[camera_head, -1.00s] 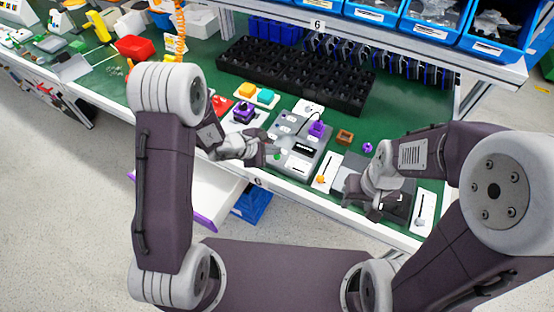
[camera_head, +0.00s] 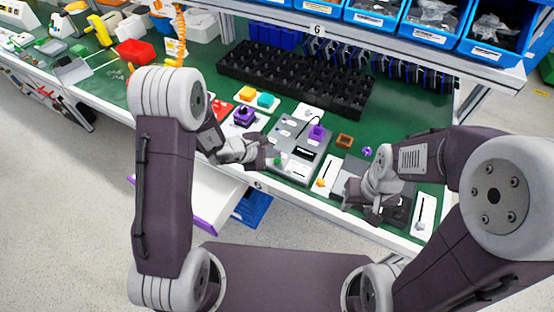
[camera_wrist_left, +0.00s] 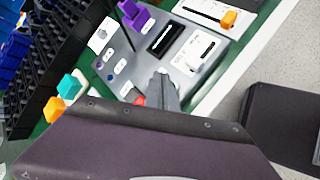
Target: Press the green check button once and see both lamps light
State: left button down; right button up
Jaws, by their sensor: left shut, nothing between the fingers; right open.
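The grey tester box (camera_head: 312,134) stands on the green bench, with a black display and a purple piece (camera_head: 317,132) on top. It also fills the upper middle of the left wrist view (camera_wrist_left: 178,48). A small green button (camera_head: 277,161) shows at its front left edge in the head view. My left gripper (camera_head: 269,157) is shut and empty, its tips right beside that button; I cannot tell whether they touch. In the left wrist view the fingers (camera_wrist_left: 163,88) cover part of the panel. Small dark round spots show there; none looks clearly lit. My right gripper (camera_head: 362,203) is open, over a dark box at the right.
A purple-topped piece (camera_head: 243,116) and a board with yellow and teal blocks (camera_head: 266,100) lie left of the tester. A black compartment tray (camera_head: 295,82) is behind. A white slider plate (camera_head: 424,207) is at the right. The bench's front edge is close to both grippers.

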aim_at(274, 161)
dwell(0.9)
pick_arm(q)
jog(key=shift+f+b, duration=0.45)
jog(key=shift+b, duration=0.3)
jog(key=shift+f+b, duration=0.4)
jog(key=shift+b, duration=0.25)
dwell(0.4)
jog(key=shift+r, duration=0.15)
jog(key=shift+r+p, duration=0.4)
jog(key=shift+r, duration=0.3)
notch_tip(274, 161, up, 5)
jog(key=p, duration=0.3)
dwell(0.3)
